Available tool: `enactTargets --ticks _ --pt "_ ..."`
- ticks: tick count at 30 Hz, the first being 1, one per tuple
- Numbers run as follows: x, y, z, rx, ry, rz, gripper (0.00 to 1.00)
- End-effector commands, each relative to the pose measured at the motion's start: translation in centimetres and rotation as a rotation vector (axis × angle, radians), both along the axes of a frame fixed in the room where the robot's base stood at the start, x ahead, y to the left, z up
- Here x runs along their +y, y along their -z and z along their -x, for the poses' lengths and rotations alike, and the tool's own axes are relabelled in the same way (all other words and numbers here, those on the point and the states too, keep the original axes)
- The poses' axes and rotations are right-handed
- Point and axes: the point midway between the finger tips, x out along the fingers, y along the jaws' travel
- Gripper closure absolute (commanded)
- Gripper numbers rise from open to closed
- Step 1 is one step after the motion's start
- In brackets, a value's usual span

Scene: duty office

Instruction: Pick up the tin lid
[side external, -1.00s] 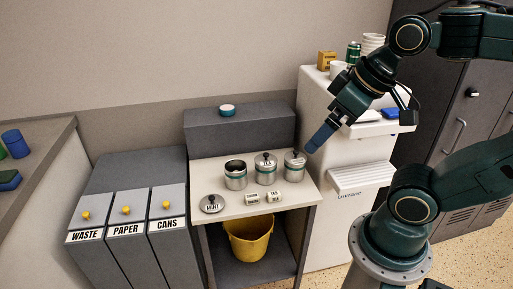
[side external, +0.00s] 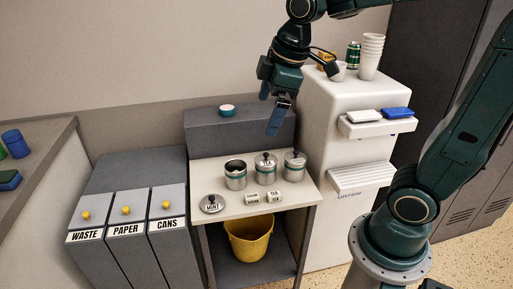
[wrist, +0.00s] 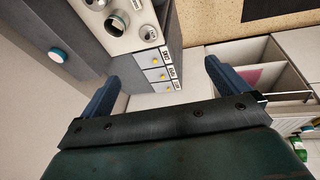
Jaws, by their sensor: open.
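The tin lid (side external: 212,203), round and grey with a dark knob and the word MINT, lies flat at the front left of the small table (side external: 222,212). It also shows near the top of the wrist view (wrist: 149,34). An open tin (side external: 235,180) with a teal band stands uncovered behind it to the right. Two more tins, a middle one (side external: 265,172) and a right one (side external: 294,172), have lids on. My gripper (side external: 268,116) is open and empty, well above the table and behind the tins in the picture. Its blue fingers are spread apart in the wrist view (wrist: 163,66).
Two small labelled blocks (side external: 252,198) (side external: 274,197) lie right of the lid. A grey raised box (side external: 215,135) with a teal-banded round item (side external: 227,110) stands behind. Labelled bins (side external: 126,230) are left, a white dispenser (side external: 325,120) right. A yellow bucket (side external: 250,245) sits below.

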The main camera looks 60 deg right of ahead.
Motion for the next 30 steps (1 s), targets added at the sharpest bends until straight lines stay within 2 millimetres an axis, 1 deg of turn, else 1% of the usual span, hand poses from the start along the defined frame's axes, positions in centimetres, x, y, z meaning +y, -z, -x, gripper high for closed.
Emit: enactTargets --ticks 1,3,8,14,18,23,30 --pt "-0.1 0.4 -1.1 0.017 -0.044 0.012 0.00" --pt "-0.1 0.9 -2.6 0.034 -0.115 0.029 0.00" --pt "-0.3 2.3 -5.8 0.071 -0.276 0.064 0.00" --pt "-0.7 4.8 -9.7 0.114 -0.477 0.097 0.00" --pt "-1.0 7.0 -12.3 0.143 -0.623 0.114 0.00" --pt "-1.3 9.9 -15.0 0.170 -0.786 0.127 0.00" --pt "-1.8 15.1 -18.6 0.201 -1.037 0.132 0.00"
